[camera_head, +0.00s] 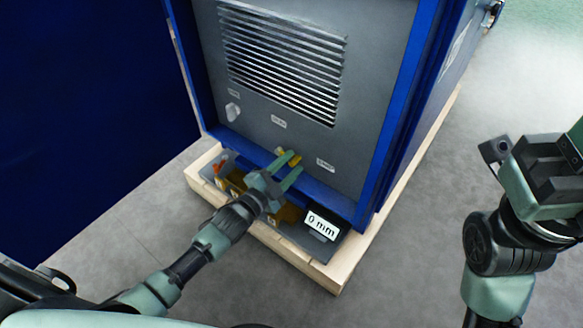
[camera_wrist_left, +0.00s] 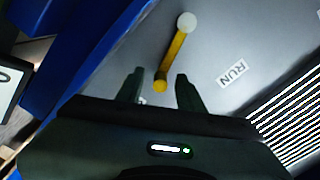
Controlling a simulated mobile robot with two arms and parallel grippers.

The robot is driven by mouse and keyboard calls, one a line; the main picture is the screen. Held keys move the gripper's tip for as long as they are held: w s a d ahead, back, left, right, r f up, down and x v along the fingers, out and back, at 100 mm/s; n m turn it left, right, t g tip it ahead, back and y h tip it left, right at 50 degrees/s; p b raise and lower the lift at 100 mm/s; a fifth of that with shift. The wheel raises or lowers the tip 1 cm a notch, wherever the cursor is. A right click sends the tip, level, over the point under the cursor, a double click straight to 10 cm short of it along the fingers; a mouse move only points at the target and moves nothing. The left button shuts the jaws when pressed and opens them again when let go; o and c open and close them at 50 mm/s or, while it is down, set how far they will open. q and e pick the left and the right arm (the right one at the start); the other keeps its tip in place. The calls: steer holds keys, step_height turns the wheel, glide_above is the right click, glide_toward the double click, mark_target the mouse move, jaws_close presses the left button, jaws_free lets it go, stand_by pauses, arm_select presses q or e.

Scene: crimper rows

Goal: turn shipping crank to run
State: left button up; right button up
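The crank shows in the left wrist view as a yellow bar (camera_wrist_left: 173,53) with a round white end at the top and a yellow end lower down. In the head view its yellow part (camera_head: 281,152) shows low on the grey panel, partly hidden by my left gripper. My left gripper (camera_head: 293,166) is open. In the left wrist view its fingers (camera_wrist_left: 160,88) stand on either side of the yellow end, with gaps beside it. A RUN label (camera_wrist_left: 232,73) is to the right of the bar in that view.
The grey panel (camera_head: 250,137) has a slatted vent (camera_head: 283,62) and a pale knob (camera_head: 233,111). A blue door (camera_head: 80,90) stands open at left. The cabinet rests on a wooden pallet (camera_head: 335,279). Bare floor lies around it.

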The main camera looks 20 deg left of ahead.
arm_select(q)
steer(key=shift+w+d, duration=0.1)
steer(key=shift+w, duration=0.2)
jaws_close()
steer(key=shift+s+f, duration=0.1)
steer(key=shift+f, duration=0.1)
stand_by(1.1)
